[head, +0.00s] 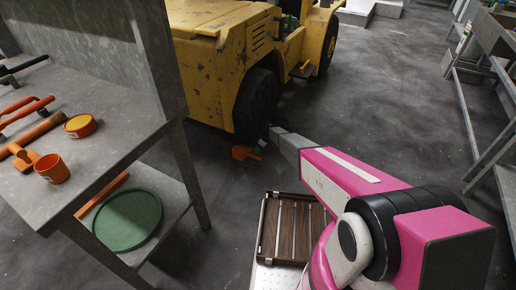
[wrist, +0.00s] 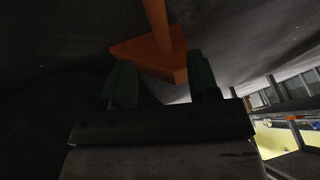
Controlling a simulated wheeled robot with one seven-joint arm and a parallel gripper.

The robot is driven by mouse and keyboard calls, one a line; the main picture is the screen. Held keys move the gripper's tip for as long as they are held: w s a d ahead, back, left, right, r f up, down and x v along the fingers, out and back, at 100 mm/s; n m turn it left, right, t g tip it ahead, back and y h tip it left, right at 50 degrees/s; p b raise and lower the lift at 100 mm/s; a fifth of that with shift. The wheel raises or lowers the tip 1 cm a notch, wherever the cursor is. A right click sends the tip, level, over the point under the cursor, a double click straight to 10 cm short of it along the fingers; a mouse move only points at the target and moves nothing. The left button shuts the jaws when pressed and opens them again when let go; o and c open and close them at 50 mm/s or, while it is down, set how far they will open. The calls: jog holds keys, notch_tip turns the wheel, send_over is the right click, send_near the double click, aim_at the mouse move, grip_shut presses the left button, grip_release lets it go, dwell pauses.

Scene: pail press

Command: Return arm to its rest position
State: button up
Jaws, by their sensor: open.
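My pink arm (head: 350,180) reaches forward from the lower right in the head view. Its far end, with my gripper (wrist: 163,82), is low beside the yellow vehicle; the jaws are hard to make out in the head view. In the dark wrist view the two green-grey fingers stand apart, with an orange block on a shaft (wrist: 150,55) just beyond and partly between them. I cannot tell whether they touch it. An orange piece (head: 244,153) also shows near the arm's end in the head view, seemingly at the floor.
The yellow vehicle (head: 215,70) stands ahead. A brown slatted crate (head: 288,228) sits below my arm. Floor at right is clear.

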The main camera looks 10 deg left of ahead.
jog(key=s+d+r+m+h, duration=0.1)
jog(key=s+d+r+m, duration=0.2)
jog(key=s+d+r, duration=0.85)
jog(key=s+d+r+m+h, duration=0.1)
jog(key=s+d+r+m, duration=0.2)
jog(key=s+d+r, duration=0.75)
jog(key=s+d+r+m+h, duration=0.1)
jog(key=s+d+r+m, duration=0.2)
jog(key=s+d+r, duration=0.3)
jog(key=s+d+r+m+h, duration=0.2)
jog(key=s+d+r+m, duration=0.2)
jog(key=s+r, duration=0.8)
notch_tip(320, 180, up, 3)
jog(key=d, duration=0.2)
jog(key=shift+d+m, duration=0.3)
